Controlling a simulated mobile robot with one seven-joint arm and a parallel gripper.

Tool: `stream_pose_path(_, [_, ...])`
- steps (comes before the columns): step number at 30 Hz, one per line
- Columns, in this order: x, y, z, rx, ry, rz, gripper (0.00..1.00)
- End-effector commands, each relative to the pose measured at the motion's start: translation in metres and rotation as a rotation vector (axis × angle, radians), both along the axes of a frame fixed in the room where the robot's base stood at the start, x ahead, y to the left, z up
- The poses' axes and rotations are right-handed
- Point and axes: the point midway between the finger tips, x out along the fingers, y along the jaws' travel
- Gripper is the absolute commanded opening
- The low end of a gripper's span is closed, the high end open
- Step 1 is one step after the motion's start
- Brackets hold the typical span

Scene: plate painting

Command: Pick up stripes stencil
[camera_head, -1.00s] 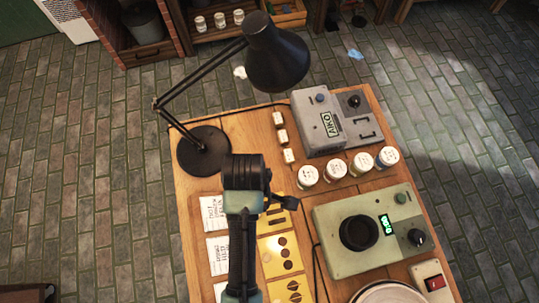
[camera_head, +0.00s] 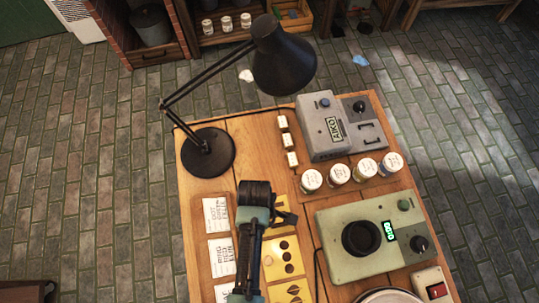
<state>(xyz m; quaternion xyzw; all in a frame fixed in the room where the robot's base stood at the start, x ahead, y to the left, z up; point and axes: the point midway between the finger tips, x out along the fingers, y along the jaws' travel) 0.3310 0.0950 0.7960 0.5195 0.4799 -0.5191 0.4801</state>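Yellow stencil plates lie in a column on the wooden table, partly hidden by my arm. One plate (camera_head: 285,257) has round cut-outs. The plate (camera_head: 291,291) nearest the bottom edge has slanted, slot-like cut-outs and is cut off by the picture edge. A further yellow plate above them is mostly hidden by my arm, so its pattern cannot be read. My gripper (camera_head: 287,217) is a dark shape over the upper end of this column. Its fingers are too small and covered to tell whether they are open, and no held plate is visible.
White lettered cards (camera_head: 217,216) lie left of my arm. A black desk lamp (camera_head: 208,152) stands at the back left. Several white jars (camera_head: 339,174) and a grey device (camera_head: 333,128) are behind. A green device (camera_head: 372,235) stands close on the right.

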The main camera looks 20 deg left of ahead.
Motion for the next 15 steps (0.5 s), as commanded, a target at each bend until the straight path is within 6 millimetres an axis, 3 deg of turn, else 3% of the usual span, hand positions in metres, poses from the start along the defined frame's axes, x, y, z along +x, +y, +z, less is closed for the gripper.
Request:
stream_pose_path(4, [0.0000, 0.0001, 0.0003, 0.000, 0.000, 0.000, 0.67])
stream_pose_path(15, [-0.0002, 0.0000, 0.0004, 0.000, 0.001, 0.000, 0.00])
